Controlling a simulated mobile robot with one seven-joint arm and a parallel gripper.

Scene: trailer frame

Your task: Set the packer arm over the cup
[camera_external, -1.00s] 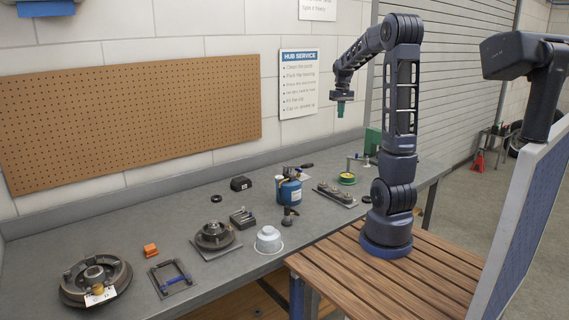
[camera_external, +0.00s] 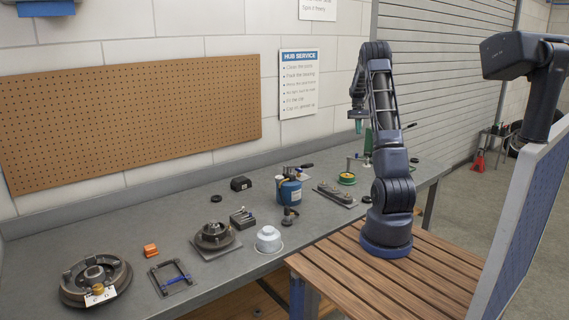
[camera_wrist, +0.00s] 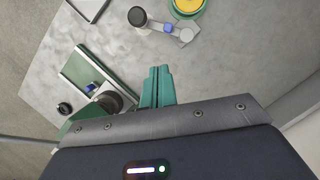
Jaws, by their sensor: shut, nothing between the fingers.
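The packer arm (camera_wrist: 160,26) is a grey bar with a dark round knob at its left end and a blue mark in the middle. In the wrist view it lies just below and beside the cup (camera_wrist: 188,6), a green ring with a yellow inside, cut by the top edge. The cup stands on the bench in the external view (camera_external: 346,179), with the packer arm (camera_external: 357,157) raised behind it. My gripper (camera_external: 358,128) hangs above the far right of the bench, over this area. Its teal fingers (camera_wrist: 157,76) are together and empty.
A green press-like stand (camera_wrist: 95,78) is left of my fingers in the wrist view. A grey tray with round parts (camera_external: 336,195) and a blue canister (camera_external: 289,190) stand nearby on the bench. Bare bench lies right of my fingers in the wrist view.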

